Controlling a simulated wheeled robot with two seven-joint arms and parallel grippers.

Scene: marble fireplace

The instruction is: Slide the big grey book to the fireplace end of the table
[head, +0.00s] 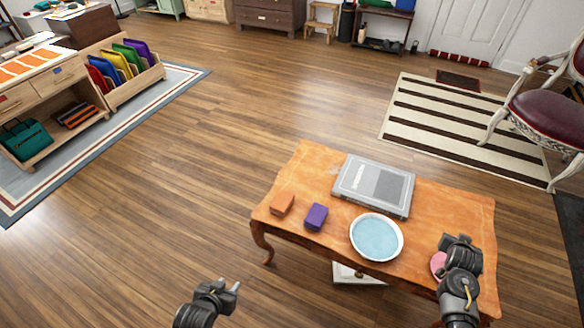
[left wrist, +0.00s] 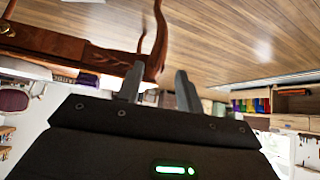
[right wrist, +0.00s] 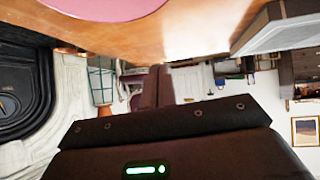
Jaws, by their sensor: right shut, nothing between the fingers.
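The big grey book (head: 375,186) lies flat on the orange-brown wooden table (head: 455,205), near its far long edge. Its edge also shows at the upper right of the right wrist view (right wrist: 285,32). My right gripper (head: 461,240) is over the table's right part, by a pink round thing (head: 438,264) that it partly hides. It is apart from the book; its fingers (right wrist: 152,85) are together and empty. My left gripper (head: 231,286) is off the table, in front of its left end. Its fingers stand apart in the left wrist view (left wrist: 160,85), with nothing between them.
A white-rimmed bowl (head: 376,237) with a pale blue inside stands just in front of the book. An orange block (head: 282,204) and a purple block (head: 316,217) sit at the table's left. A black and white fireplace-like form (right wrist: 45,90) shows in the right wrist view.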

